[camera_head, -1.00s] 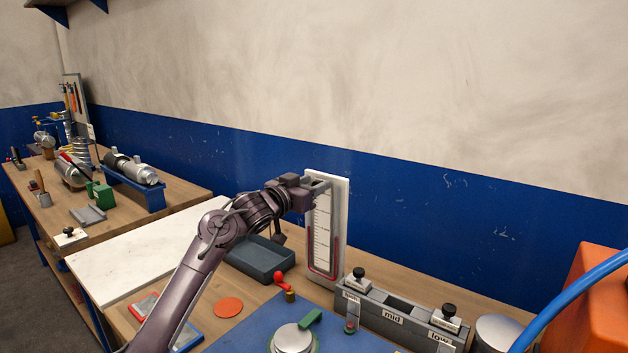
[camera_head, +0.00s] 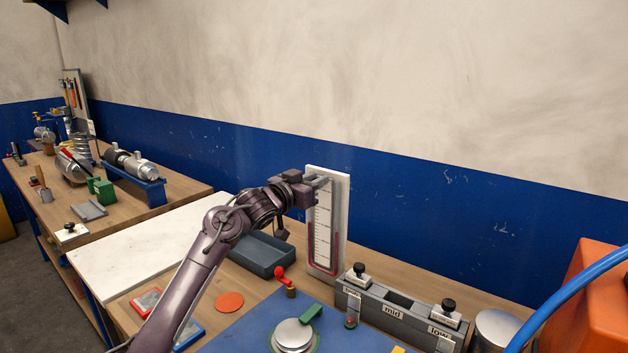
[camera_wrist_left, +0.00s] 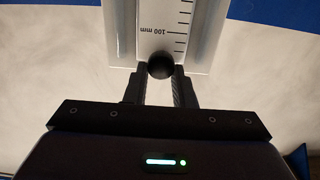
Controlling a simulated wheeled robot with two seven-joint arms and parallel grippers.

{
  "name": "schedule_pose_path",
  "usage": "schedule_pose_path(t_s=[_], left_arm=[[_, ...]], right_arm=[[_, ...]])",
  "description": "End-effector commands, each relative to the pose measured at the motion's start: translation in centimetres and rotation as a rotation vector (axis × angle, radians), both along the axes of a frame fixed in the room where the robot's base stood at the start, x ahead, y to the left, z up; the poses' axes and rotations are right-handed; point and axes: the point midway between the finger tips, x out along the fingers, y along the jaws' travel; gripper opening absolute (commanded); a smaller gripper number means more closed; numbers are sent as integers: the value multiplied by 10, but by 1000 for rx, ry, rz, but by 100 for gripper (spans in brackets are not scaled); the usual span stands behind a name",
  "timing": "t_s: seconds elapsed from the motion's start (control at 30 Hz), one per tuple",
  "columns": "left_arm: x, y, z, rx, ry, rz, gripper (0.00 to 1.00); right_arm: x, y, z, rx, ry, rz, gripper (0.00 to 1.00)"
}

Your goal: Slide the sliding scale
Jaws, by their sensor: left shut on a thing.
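The sliding scale is a white ruled strip (camera_head: 322,222) on an upright pale backboard (camera_head: 343,215) with a dark red U-shaped tube (camera_head: 338,248). It stands on the bench against the blue wall band. My left gripper (camera_head: 320,183) is at the upper end of the scale. In the left wrist view, my left gripper (camera_wrist_left: 160,78) is shut on a dark round knob (camera_wrist_left: 160,67) at the end of the scale strip (camera_wrist_left: 166,30). The "100 mm" mark shows next to the knob. The fingers hide part of the knob. My right gripper is not in view.
A grey block (camera_head: 405,318) labelled "mid" and "low" stands right of the scale. A dark tray (camera_head: 262,256) lies left of it, and a red-handled valve (camera_head: 281,273) in front. An orange housing (camera_head: 590,300) and blue hose (camera_head: 560,303) are at the far right.

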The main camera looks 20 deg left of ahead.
Motion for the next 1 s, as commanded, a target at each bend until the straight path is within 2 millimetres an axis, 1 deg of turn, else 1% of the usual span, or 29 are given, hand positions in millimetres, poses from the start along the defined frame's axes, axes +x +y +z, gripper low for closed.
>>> schedule_pose_path(t_s=[0.03,0.07,0.27,0.3,0.47,0.77,0.87,1.0], left_arm=[[0,0,-8,-2,4,0,0],[0,0,-9,-2,3,1,0],[0,0,-9,-1,1,1,0],[0,0,-9,-1,1,1,24],[0,0,-8,-1,1,1,45],[-1,1,-9,0,0,0,45],[-7,3,-11,0,0,-1,45],[-26,10,-12,2,0,0,45]], right_arm=[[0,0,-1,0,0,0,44],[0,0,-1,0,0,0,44],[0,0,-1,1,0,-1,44],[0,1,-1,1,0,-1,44],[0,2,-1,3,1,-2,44],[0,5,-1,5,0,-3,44],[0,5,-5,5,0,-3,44],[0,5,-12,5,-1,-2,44]])
